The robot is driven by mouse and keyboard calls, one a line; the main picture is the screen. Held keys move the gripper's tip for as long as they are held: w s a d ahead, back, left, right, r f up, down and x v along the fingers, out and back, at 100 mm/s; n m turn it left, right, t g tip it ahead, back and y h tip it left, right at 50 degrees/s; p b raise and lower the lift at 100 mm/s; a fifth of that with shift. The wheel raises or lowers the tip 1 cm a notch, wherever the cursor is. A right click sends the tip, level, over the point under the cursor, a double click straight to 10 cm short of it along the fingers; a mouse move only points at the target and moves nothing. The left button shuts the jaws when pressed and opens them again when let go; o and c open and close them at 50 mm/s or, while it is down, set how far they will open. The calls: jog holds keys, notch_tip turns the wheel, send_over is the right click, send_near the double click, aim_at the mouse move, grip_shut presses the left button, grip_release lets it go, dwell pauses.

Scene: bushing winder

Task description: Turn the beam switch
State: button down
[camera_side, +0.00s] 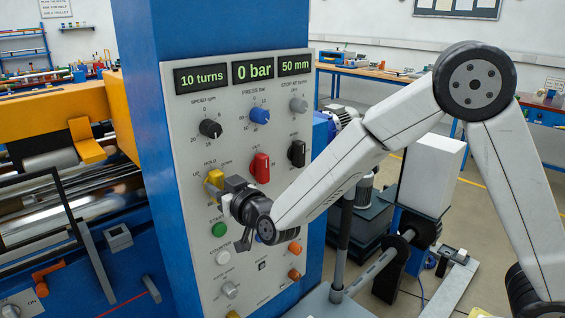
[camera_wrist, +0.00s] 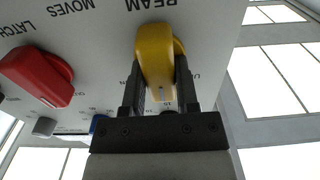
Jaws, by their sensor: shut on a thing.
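The beam switch is a yellow knob (camera_side: 215,178) on the grey control panel (camera_side: 190,255) in the side view, with HOLD printed above it. In the wrist view the yellow knob (camera_wrist: 155,62) sits under the label BEAM, which appears upside down. My gripper (camera_side: 226,186) reaches it from the right. In the wrist view my gripper (camera_wrist: 158,85) has one dark finger on each side of the knob and is shut on it. The knob's lower part and some of the print around it are hidden by the gripper.
A red switch (camera_side: 260,167) is right of the beam switch, and a black one (camera_side: 297,153) further right. A black speed dial (camera_side: 210,128) and blue press dial (camera_side: 260,115) are above. A green button (camera_side: 219,229) is just below. Displays read 10 turns, 0 bar and 50 mm.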

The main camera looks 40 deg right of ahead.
jog(key=shift+c, duration=1.8)
grip_release()
jog(key=shift+s, duration=0.1)
jog(key=s, duration=0.7)
jog(key=shift+s, duration=0.3)
jog(key=s+d+f+g, duration=1.3)
jog(key=s+d+g, duration=0.2)
jog(key=s, duration=0.3)
jog(key=shift+f, duration=0.35)
